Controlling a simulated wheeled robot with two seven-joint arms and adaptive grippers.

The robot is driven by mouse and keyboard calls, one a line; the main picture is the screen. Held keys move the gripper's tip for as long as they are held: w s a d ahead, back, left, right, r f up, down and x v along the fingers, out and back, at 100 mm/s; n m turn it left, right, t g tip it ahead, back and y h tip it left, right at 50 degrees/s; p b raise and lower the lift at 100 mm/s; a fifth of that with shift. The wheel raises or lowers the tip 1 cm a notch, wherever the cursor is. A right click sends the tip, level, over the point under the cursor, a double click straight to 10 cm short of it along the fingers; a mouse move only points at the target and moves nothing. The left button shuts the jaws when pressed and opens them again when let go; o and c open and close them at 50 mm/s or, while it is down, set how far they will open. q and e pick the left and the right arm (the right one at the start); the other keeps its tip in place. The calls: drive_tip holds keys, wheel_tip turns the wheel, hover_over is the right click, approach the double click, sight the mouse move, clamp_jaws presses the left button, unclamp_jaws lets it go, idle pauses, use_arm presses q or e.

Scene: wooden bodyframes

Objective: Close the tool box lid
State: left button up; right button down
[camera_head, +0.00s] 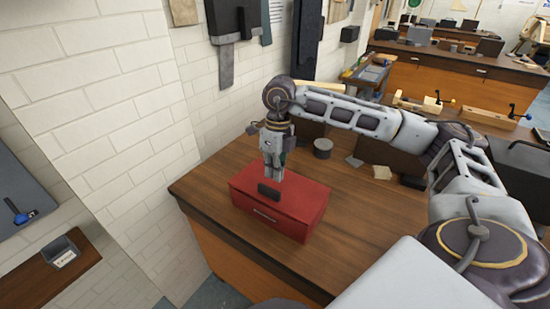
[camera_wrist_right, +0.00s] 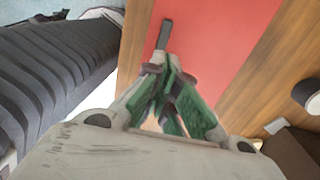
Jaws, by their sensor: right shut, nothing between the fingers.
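The red tool box (camera_head: 295,220) stands on the wooden table near its left corner. Its flat red lid (camera_head: 308,191) lies across the top and looks down, with a dark handle (camera_head: 269,191) on it. My right gripper (camera_head: 272,178) points down just above the lid by the handle; whether it touches cannot be told. In the right wrist view, the gripper (camera_wrist_right: 168,75) is shut and empty over the red lid (camera_wrist_right: 215,40), its fingertips near the dark handle (camera_wrist_right: 165,34). My left gripper is not in view.
The wooden table (camera_head: 350,230) is clear to the right of the box. A dark round container (camera_head: 323,148) and small pieces lie behind it. A white brick wall (camera_head: 90,90) stands to the left. A workbench (camera_head: 450,70) is farther back.

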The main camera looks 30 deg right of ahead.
sight(271, 191)
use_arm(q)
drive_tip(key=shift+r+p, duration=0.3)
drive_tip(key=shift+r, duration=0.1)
use_arm(e)
drive_tip(key=shift+a+f, duration=0.2)
drive_tip(key=shift+f, duration=1.3)
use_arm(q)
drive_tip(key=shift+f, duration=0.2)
use_arm(e)
drive_tip(key=shift+f, duration=0.1)
drive_tip(key=shift+s+a+f+b, duration=0.2)
drive_tip(key=shift+f+b, duration=0.3)
drive_tip(key=shift+b, duration=0.4)
drive_tip(key=shift+s+a+f+b, duration=0.1)
drive_tip(key=shift+a+f+b, duration=0.3)
drive_tip(key=shift+b, duration=0.45)
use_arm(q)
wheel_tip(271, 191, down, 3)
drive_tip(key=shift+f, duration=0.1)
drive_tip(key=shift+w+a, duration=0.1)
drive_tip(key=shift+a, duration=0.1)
use_arm(e)
drive_tip(key=shift+f, duration=0.1)
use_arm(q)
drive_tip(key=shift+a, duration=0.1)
